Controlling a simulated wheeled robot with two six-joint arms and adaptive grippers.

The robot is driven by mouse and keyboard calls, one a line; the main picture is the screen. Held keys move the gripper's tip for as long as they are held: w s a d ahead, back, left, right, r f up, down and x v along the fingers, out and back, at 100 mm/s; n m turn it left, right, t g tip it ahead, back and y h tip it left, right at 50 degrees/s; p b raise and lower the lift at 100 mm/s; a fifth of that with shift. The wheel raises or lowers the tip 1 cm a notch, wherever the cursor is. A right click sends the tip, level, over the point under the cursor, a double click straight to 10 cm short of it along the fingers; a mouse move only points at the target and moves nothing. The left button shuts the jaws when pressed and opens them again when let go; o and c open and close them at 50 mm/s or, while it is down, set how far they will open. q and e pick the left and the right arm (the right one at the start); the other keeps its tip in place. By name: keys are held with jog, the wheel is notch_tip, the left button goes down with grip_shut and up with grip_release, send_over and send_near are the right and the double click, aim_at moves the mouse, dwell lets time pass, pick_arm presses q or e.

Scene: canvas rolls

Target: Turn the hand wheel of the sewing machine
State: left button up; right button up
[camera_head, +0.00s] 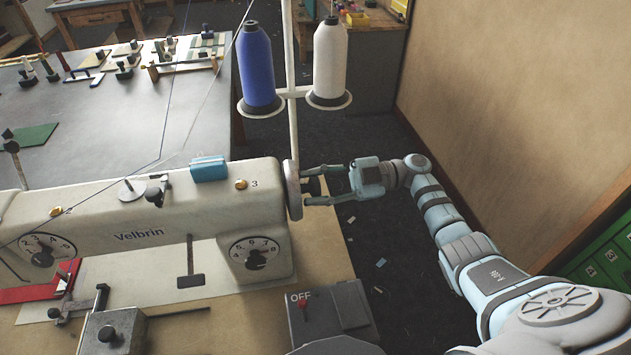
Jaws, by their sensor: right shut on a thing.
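The cream sewing machine (140,222), marked Velbrin, lies across the left and middle of the head view. Its hand wheel (292,190) is a pale disc at the right end of the machine, seen nearly edge-on, with a dark knob on its outer face. My right gripper (312,186) reaches in from the right, with one finger above and one below this knob. It is shut on the knob of the hand wheel, partly hiding it. My left gripper is not in view.
A thread stand with a blue cone (255,65) and a white cone (329,62) rises just behind the wheel. A grey switch box (340,310) marked OFF sits in front. A tan wall (510,90) and green drawers (607,262) stand at right.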

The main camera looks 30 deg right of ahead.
jog(key=shift+m, duration=0.4)
jog(key=o, duration=1.2)
jog(key=shift+d, duration=0.1)
jog(key=v, duration=0.7)
jog(key=shift+d, duration=0.25)
jog(key=shift+c, duration=0.3)
